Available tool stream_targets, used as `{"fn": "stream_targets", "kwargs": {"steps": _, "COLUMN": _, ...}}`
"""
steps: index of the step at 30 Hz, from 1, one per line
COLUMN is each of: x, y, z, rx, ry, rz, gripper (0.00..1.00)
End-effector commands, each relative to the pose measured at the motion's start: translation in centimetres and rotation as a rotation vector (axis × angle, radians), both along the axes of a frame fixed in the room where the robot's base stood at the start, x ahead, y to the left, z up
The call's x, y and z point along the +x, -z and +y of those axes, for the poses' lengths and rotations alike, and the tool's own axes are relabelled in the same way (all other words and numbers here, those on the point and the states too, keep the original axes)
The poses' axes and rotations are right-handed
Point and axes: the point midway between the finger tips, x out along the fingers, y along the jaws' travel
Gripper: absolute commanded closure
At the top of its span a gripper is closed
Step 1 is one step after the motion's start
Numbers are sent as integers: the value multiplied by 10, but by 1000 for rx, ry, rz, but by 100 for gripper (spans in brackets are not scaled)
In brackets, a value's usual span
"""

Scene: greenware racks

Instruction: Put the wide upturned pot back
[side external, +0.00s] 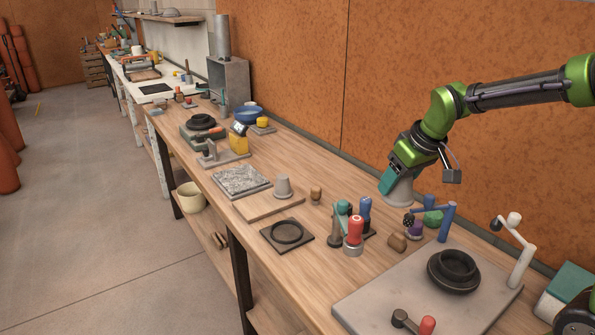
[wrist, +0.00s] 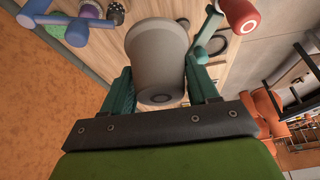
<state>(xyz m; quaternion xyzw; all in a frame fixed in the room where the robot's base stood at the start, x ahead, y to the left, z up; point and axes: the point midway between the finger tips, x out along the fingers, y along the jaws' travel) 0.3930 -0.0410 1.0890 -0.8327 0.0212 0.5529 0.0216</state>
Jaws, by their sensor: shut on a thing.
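My gripper (side external: 388,181) is shut on a grey upturned pot (side external: 398,192), its wider rim facing down. I hold it above the back of the bench, clear of the things below. In the wrist view the pot (wrist: 158,55) sits between my two teal fingers (wrist: 160,88), its small base toward me. A narrower grey upturned pot (side external: 283,187) stands on a wooden board (side external: 262,208). A dark square slab with a round ring (side external: 287,233) lies in front of that board, with nothing standing on it.
Several red, blue and teal handled items (side external: 354,232) stand close together below and left of my gripper. A grey board (side external: 385,292) carries a dark round piece (side external: 453,270). A white jointed stand (side external: 518,250) rises at the right. The orange wall (side external: 400,60) is behind.

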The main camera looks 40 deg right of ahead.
Motion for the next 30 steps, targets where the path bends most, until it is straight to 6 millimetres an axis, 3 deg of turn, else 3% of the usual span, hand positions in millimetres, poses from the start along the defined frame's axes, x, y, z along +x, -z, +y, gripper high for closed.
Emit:
{"fn": "stream_targets", "kwargs": {"steps": 4, "x": -18, "y": 17, "z": 30, "rx": -8, "ry": -31, "rz": 3, "gripper": 80}}
{"fn": "stream_targets", "kwargs": {"steps": 10, "x": -25, "y": 18, "z": 41, "rx": -13, "ry": -60, "rz": 3, "gripper": 80}}
{"fn": "stream_targets", "kwargs": {"steps": 14, "x": -24, "y": 2, "z": 41, "rx": -13, "ry": -60, "rz": -1, "gripper": 80}}
{"fn": "stream_targets", "kwargs": {"steps": 19, "x": -24, "y": -36, "z": 41, "rx": -13, "ry": -59, "rz": -2, "gripper": 80}}
{"fn": "stream_targets", "kwargs": {"steps": 30, "x": 65, "y": -53, "z": 57, "rx": 17, "ry": -59, "rz": 10, "gripper": 80}}
